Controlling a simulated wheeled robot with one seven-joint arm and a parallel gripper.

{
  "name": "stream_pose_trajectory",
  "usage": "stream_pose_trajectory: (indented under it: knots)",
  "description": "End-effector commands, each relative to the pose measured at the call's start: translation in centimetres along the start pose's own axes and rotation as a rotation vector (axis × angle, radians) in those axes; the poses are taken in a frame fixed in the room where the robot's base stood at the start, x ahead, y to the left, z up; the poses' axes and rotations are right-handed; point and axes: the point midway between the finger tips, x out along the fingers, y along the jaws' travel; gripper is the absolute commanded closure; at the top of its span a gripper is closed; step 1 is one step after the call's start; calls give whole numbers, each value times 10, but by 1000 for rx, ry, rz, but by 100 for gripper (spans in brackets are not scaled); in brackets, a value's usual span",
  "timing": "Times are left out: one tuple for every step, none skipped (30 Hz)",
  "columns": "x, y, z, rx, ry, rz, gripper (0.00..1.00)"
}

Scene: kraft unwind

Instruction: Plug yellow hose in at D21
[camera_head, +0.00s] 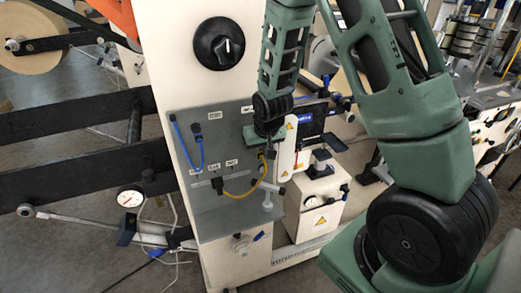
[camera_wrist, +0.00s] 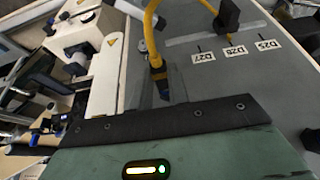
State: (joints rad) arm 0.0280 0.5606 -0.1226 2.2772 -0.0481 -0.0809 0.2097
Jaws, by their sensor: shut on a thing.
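The yellow hose (camera_head: 240,195) hangs in a loop in front of the grey panel. One end is at a black plug (camera_head: 217,185) on the panel; this plug also shows in the wrist view (camera_wrist: 228,16). The hose's other end, a yellow connector (camera_wrist: 157,70) with a dark tip, is at my gripper (camera_head: 267,149). My gripper is shut on this end, close in front of the panel's right side. The fingertips are mostly hidden. In the wrist view labels D27 (camera_wrist: 203,57), D26 (camera_wrist: 235,50) and D25 (camera_wrist: 267,44) are readable. I cannot make out D21.
A blue hose (camera_head: 193,150) hangs on the panel's left side, with a dark plug (camera_head: 196,129) beside it. A black rotary knob (camera_head: 219,44) is above. A white machine (camera_head: 318,200) with warning signs stands right of the panel. A grey ledge (camera_head: 235,215) juts out below.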

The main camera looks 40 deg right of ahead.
Motion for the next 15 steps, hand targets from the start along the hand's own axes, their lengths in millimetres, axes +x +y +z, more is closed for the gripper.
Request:
stream_pose_trajectory:
  knots:
    - [0, 0, 0, 0, 0, 0, 100]
    - [0, 0, -1, 0, 1, 0, 100]
    - [1, 0, -1, 0, 1, 0, 100]
    - [1, 0, -2, 0, 1, 0, 100]
    - [1, 0, -2, 0, 1, 0, 100]
    - [1, 0, -3, 0, 1, 0, 100]
    - [1, 0, -4, 0, 1, 0, 100]
    - [2, 0, -4, 0, 1, 0, 100]
    - [2, 0, -4, 0, 1, 0, 100]
    - [2, 0, -5, 0, 1, 0, 100]
    - [2, 0, -5, 0, 1, 0, 100]
    - [2, 0, -5, 0, 1, 0, 100]
    - [2, 0, -5, 0, 1, 0, 100]
    - [2, 0, -5, 0, 1, 0, 100]
    - [2, 0, -5, 0, 1, 0, 100]
